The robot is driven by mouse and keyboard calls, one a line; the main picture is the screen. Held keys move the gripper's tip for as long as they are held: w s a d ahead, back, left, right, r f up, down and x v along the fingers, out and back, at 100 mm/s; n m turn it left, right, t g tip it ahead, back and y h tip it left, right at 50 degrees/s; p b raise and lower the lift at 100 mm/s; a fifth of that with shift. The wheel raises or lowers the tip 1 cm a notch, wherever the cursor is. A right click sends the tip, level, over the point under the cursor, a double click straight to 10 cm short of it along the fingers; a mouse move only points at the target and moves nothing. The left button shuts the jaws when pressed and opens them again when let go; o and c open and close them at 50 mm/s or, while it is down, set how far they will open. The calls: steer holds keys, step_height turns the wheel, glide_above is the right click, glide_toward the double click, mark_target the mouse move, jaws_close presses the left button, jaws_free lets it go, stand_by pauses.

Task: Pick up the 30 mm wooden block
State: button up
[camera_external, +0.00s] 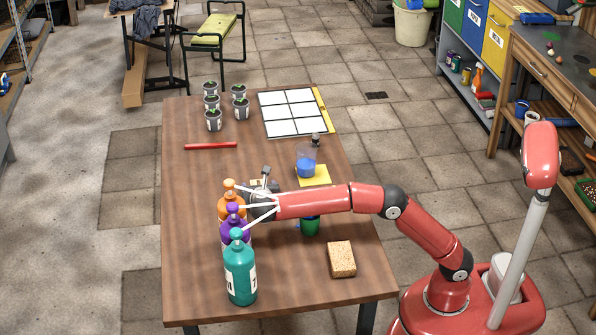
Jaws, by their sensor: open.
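My gripper (263,184) is open above the left-middle of the wooden table, just behind the pump bottles. It is small in the picture and partly hidden by the arm and the white pump spouts. A small pale patch shows at the fingers; I cannot tell whether it is the 30 mm wooden block or part of the gripper. I cannot make out the wooden block for sure anywhere. A larger tan speckled block (341,259), like a sponge or cork, lies at the table's front right, apart from the gripper.
Orange (231,207), purple (235,230) and teal (240,272) pump bottles stand close by. A green item (310,226) is under my arm. A blue-filled beaker (306,162), yellow sheet (315,176), red stick (211,146), potted seedlings (213,120) and white grid board (292,113) lie farther back.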

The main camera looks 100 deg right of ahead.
steer(key=shift+d+f, duration=0.1)
steer(key=c, duration=1.1)
steer(key=shift+o, duration=0.2)
